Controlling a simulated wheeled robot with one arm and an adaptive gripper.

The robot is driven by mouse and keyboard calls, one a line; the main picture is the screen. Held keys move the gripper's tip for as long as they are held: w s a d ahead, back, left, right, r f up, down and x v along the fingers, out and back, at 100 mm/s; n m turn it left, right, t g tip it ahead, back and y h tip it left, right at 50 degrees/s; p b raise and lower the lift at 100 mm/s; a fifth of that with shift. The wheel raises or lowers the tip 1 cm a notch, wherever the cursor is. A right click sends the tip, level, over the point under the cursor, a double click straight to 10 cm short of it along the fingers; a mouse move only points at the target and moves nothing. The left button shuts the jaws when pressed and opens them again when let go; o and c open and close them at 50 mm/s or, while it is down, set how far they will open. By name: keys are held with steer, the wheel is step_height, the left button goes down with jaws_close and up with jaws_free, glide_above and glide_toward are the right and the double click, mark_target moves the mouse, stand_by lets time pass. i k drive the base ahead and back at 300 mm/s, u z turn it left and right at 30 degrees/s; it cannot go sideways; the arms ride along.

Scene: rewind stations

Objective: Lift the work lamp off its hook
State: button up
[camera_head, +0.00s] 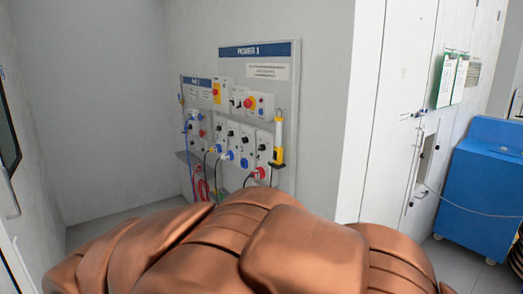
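The work lamp (278,142) is a slim upright stick with a pale upper part and a yellow lower body with dark trim. It hangs at the right edge of the grey POWER 1 panel (292,75), with its top close to a small fitting. The hook itself is too small to make out clearly. My gripper is not in view. Copper-coloured links of my own body fill the bottom middle, apart from the lamp in the picture.
Left of the lamp, the panel carries several sockets, switches and plugs (262,173) with hanging cables. A red cable bundle (201,188) hangs lower left. A white wall corner (325,110) juts out right of the panel. A blue cabinet (485,190) stands at far right.

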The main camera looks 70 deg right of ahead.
mark_target(278, 165)
steer(key=z, duration=0.7)
steer(key=i, duration=1)
steer(key=z, duration=0.9)
